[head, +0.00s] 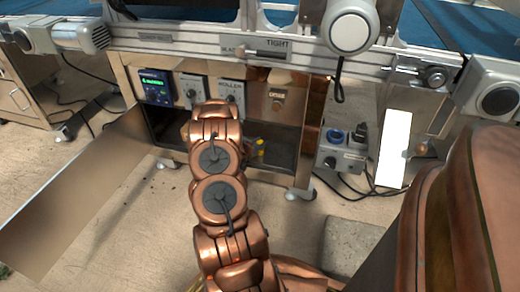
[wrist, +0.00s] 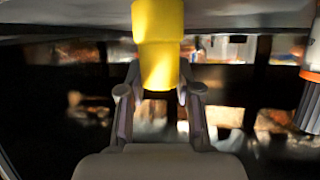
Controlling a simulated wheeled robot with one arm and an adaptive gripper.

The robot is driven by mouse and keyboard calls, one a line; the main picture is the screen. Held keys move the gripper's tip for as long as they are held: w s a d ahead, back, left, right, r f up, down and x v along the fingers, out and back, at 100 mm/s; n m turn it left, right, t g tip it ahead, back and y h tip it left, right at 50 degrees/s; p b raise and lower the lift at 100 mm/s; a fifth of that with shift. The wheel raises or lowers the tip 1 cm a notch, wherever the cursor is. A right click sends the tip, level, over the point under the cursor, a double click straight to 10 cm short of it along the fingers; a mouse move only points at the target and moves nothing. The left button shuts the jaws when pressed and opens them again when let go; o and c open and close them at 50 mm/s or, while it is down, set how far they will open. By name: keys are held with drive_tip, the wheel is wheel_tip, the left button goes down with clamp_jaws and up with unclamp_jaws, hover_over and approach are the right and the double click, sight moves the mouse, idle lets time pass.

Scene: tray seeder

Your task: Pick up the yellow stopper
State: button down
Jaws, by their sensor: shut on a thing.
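The yellow stopper (wrist: 158,45) is at the top middle of the wrist view, with its lower, narrower part between my fingers. My gripper (wrist: 159,95) is shut on it. The stopper's top runs out of the picture. In the head view a small yellow patch of the stopper (head: 260,148) shows just right of my copper-coloured arm, inside the open bay of the machine. My gripper is mostly hidden behind the arm there.
A control panel (head: 193,90) with a display and knobs sits above the bay. An open metal door (head: 75,190) stands to the left. A grey box with sockets (head: 340,150) and cables are to the right. In the wrist view a grey ribbed knob (wrist: 309,105) is at the right edge.

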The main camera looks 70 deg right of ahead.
drive_tip(key=shift+r, duration=0.1)
drive_tip(key=r+p, duration=0.1)
drive_tip(key=r, duration=0.1)
drive_tip(key=r+p, duration=0.1)
drive_tip(key=r, duration=0.1)
drive_tip(key=shift+w+a+p, duration=0.25)
drive_tip(key=shift+w+p, duration=0.05)
drive_tip(key=shift+p, duration=0.05)
drive_tip(key=w+a+p, duration=0.4)
drive_tip(key=w+a, duration=0.5)
drive_tip(key=a, duration=0.3)
drive_tip(key=shift+a+r, duration=0.2)
drive_tip(key=shift+r, duration=0.2)
